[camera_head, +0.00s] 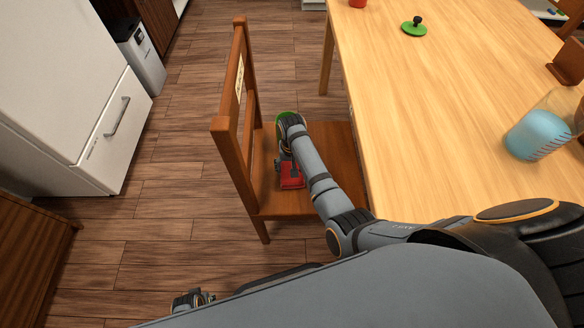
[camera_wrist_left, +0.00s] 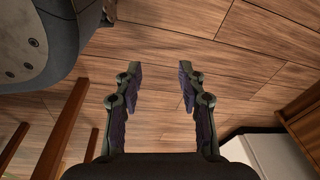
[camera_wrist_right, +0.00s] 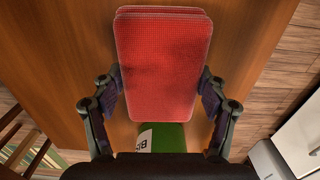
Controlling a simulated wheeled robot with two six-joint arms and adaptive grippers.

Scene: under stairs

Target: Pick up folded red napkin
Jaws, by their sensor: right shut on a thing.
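The folded red napkin (camera_head: 291,181) is on or just above the wooden chair seat (camera_head: 335,165). In the right wrist view the napkin (camera_wrist_right: 163,65) fills the space between the fingers of my right gripper (camera_wrist_right: 162,92), which is shut on it from both sides. In the head view, my right arm reaches down over the seat and partly hides the napkin and gripper. I cannot tell whether the napkin touches the seat. My left gripper (camera_head: 190,300) is low at the bottom left; in the left wrist view its fingers (camera_wrist_left: 160,85) are apart and empty above the floor.
A green object (camera_head: 284,116) with a white label (camera_wrist_right: 145,141) is beside the napkin on the chair. The chair's backrest (camera_head: 228,135) rises on the left, and the table (camera_head: 450,110) borders the right. A blue-filled jar (camera_head: 540,130) stands on the table. Floor is clear toward the fridge (camera_head: 60,80).

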